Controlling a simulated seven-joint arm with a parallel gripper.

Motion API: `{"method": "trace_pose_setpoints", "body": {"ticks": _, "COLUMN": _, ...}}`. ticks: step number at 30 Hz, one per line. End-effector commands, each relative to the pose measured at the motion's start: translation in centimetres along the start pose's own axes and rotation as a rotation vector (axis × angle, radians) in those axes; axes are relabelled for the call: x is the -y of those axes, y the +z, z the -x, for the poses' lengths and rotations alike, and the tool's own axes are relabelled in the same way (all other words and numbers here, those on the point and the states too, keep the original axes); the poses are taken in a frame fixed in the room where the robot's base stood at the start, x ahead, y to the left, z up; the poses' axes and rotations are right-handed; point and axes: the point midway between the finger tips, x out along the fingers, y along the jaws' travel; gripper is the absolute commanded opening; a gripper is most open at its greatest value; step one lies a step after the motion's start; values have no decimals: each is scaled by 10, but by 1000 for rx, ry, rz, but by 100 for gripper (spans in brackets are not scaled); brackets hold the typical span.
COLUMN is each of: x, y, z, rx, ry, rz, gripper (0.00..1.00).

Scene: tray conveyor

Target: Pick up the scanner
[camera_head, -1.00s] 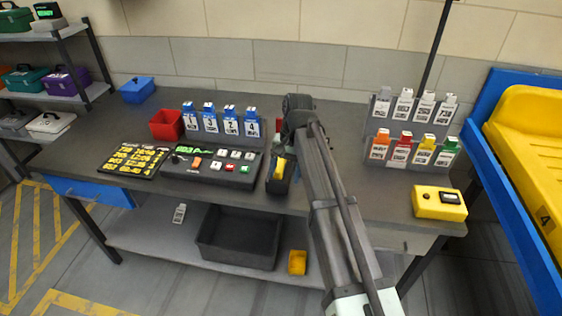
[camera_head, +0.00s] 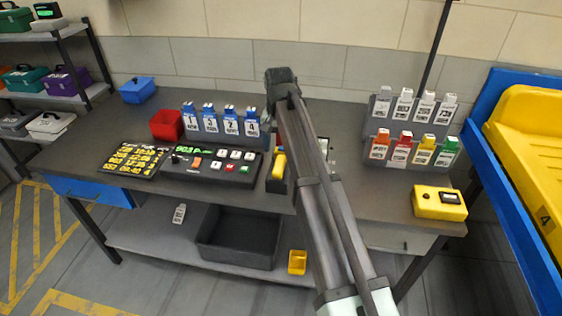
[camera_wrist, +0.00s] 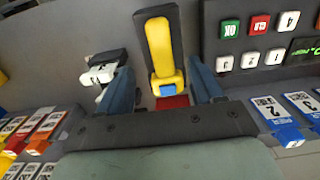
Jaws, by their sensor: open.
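The scanner (camera_head: 279,166) is yellow and black and sits in a dark holder on the bench, just right of the button panel. My arm partly covers it in the head view. In the wrist view the scanner (camera_wrist: 164,48) stands out as a yellow body with a blue button and a red end, against its dark holder (camera_wrist: 157,20). My gripper (camera_wrist: 163,85) is open and empty, its two blue-grey fingers apart, with the scanner's near end showing between them in the picture. No contact is visible. In the head view the fingers are hidden behind my arm.
The button panel (camera_head: 212,168) lies close left of the scanner. Blue numbered tags (camera_head: 228,122) and a red bin (camera_head: 166,125) stand behind it. A small white and dark item (camera_wrist: 103,70) is near one finger. A tag rack (camera_head: 372,128) and yellow box (camera_head: 439,203) are right.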

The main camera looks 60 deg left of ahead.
Motion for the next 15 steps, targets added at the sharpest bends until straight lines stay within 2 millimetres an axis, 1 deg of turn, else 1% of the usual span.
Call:
{"method": "trace_pose_setpoints", "body": {"ticks": 1, "x": 0, "y": 0, "z": -8, "rx": 1, "ry": 0, "rz": 0, "gripper": 66}}
{"method": "trace_pose_setpoints", "body": {"ticks": 3, "x": 0, "y": 0, "z": -15, "rx": 1, "ry": 0, "rz": 0, "gripper": 66}}
{"method": "trace_pose_setpoints", "body": {"ticks": 10, "x": 0, "y": -2, "z": -25, "rx": 0, "ry": 0, "rz": 0, "gripper": 66}}
{"method": "trace_pose_setpoints", "body": {"ticks": 15, "x": 1, "y": -6, "z": -45, "rx": 2, "ry": 0, "rz": 0, "gripper": 66}}
